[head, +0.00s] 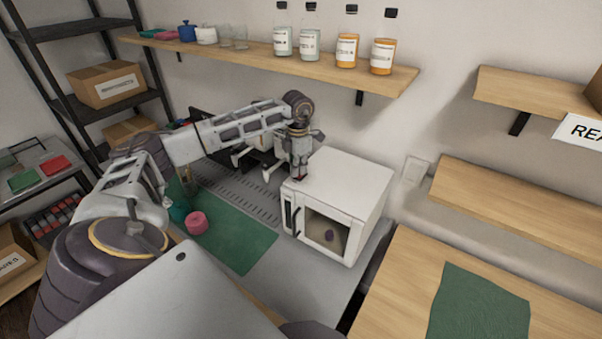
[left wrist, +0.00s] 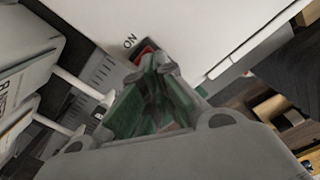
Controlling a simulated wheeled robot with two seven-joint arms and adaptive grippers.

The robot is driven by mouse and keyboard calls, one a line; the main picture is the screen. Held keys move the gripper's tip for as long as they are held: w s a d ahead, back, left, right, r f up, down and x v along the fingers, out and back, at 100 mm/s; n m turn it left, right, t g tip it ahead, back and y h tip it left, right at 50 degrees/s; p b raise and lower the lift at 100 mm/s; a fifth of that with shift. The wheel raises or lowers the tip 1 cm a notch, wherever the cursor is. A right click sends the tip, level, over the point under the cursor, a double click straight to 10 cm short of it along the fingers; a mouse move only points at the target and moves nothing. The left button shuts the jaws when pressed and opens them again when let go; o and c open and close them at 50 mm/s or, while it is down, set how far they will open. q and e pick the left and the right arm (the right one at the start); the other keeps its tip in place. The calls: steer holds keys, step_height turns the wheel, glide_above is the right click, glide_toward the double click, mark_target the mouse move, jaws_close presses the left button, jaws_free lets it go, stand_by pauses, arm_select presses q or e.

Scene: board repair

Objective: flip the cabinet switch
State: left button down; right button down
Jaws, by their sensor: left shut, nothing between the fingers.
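The white cabinet (head: 345,190) stands on the grey bench, with a dark handle and a window in its front; a small purple thing shows behind the window. My left gripper (head: 300,174) points down at the cabinet's top left edge, shut and empty. In the left wrist view the fingertips (left wrist: 158,62) are together right by a red switch (left wrist: 146,50), beside the letters "ON" on the white cabinet surface (left wrist: 190,25). The fingertips partly cover the switch, so I cannot tell its position or whether they touch it. My right gripper is out of view.
A wooden shelf (head: 300,66) with bottles and jars runs along the wall behind the arm. A green mat (head: 240,243) with a pink roll (head: 197,222) lies left of the cabinet. A wooden table (head: 400,290) stands to the right.

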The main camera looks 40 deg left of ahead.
arm_select(q)
steer(key=shift+s+f, duration=0.1)
steer(key=shift+f, duration=0.05)
stand_by(0.3)
steer(key=shift+r+p, duration=0.45)
steer(key=shift+r, duration=0.35)
steer(key=shift+r+p, duration=1.65)
steer(key=shift+r, duration=1.15)
steer(key=shift+s+f, duration=0.1)
